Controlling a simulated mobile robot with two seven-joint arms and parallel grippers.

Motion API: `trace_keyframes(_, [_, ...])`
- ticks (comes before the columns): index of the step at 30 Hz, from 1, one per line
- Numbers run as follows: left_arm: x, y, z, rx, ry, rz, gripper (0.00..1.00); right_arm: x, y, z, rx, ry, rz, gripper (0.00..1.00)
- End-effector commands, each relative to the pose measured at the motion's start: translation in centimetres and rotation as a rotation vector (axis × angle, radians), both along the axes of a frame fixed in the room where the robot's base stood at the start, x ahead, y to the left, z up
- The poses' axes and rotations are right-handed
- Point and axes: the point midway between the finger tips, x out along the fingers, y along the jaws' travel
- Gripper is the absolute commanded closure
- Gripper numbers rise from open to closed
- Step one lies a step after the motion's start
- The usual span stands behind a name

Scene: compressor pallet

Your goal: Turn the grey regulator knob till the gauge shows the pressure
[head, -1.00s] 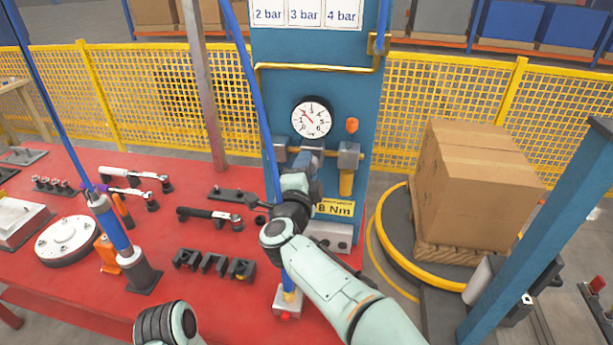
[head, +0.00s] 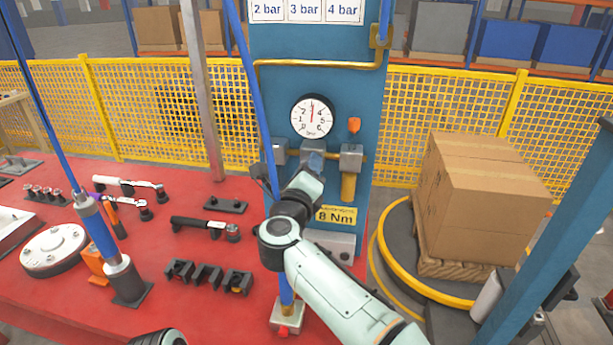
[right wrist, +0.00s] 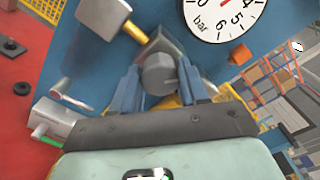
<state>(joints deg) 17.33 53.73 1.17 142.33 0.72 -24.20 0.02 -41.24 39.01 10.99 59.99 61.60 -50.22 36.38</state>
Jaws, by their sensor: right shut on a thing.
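The round white pressure gauge (head: 312,116) is on the blue panel; its red needle points almost straight up, near the 3. In the right wrist view the gauge (right wrist: 222,8) is cut off by the top edge. The grey regulator knob (right wrist: 158,73) sits below the gauge, between the fingers of my right gripper (right wrist: 160,88), which is shut on it. In the head view my right gripper (head: 312,166) reaches the panel below the gauge, and the knob is mostly hidden behind it. My left gripper is out of view; only part of that arm shows at the bottom edge.
Cards reading 2 bar, 3 bar and 4 bar (head: 304,9) hang above the gauge. An orange knob (head: 354,125) and brass pipework (head: 348,185) are close beside my right gripper. Tools lie on the red table (head: 150,243). A boxed pallet (head: 485,200) stands at right.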

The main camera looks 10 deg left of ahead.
Motion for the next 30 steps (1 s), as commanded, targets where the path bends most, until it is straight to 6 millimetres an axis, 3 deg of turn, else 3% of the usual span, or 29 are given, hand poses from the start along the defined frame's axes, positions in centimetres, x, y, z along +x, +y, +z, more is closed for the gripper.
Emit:
trace_keyframes(12, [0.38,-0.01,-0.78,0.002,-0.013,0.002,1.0,0.02,-0.1,0.12,0.144,-0.002,-0.002,0.86])
trace_keyframes(26, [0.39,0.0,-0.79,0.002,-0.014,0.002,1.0,-0.01,-0.08,0.18,0.153,-0.002,0.0,0.86])
trace_keyframes(27, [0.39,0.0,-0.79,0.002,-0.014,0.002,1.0,-0.01,-0.08,0.18,0.153,-0.002,0.0,0.46])
trace_keyframes(29, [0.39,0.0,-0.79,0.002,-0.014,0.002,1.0,-0.01,-0.07,0.17,0.152,-0.002,0.0,0.3])
trace_keyframes(30, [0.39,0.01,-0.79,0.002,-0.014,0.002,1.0,-0.01,-0.06,0.15,0.152,-0.002,0.0,0.3])
